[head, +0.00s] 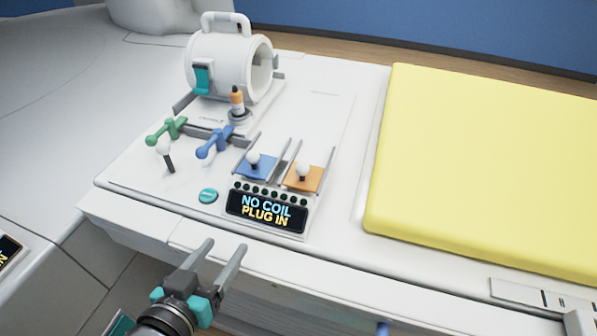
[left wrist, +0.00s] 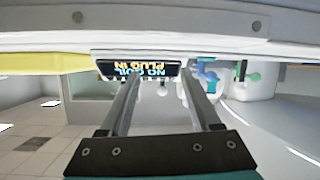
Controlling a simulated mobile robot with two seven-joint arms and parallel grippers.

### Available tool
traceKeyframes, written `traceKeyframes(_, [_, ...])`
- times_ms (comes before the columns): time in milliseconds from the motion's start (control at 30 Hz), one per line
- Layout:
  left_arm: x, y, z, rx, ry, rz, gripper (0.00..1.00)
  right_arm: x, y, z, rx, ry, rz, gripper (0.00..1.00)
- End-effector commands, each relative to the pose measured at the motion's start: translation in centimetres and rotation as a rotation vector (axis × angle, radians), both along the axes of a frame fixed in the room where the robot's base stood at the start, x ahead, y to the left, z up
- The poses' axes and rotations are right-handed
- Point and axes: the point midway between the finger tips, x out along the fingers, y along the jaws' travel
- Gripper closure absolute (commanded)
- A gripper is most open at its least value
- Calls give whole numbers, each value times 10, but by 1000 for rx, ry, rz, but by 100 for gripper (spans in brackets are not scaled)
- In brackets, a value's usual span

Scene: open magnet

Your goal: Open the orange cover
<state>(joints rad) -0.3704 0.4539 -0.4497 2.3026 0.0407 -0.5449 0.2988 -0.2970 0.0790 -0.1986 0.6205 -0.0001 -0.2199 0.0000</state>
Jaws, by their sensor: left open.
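The orange cover (head: 304,180) is a small flat square plate with a white round knob on top, between thin metal rails on the white panel. It lies right of a similar blue cover (head: 253,165), behind the black display reading "NO COIL PLUG IN" (head: 266,210). My left gripper (head: 227,243) is open and empty, in front of the panel's front edge and below the display in the head view. In the left wrist view its two fingers (left wrist: 160,78) are apart, with the display (left wrist: 138,71) upside down beyond them. The orange cover cannot be made out there. My right gripper is not in view.
A white coil cylinder (head: 222,65) stands behind. A yellow pad (head: 480,165) fills the right side.

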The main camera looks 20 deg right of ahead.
Motion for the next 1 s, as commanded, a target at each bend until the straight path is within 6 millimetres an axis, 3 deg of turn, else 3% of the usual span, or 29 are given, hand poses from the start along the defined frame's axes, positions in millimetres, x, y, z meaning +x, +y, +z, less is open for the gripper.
traceKeyframes(200, [-7, -31, 31, -169, -158, -149, 36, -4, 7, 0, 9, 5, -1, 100])
traceKeyframes(533, [-16, -46, 48, -281, -230, -237, 36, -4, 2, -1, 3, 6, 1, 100])
traceKeyframes(1000, [31, -94, 49, -281, -234, -235, 36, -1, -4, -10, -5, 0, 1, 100])
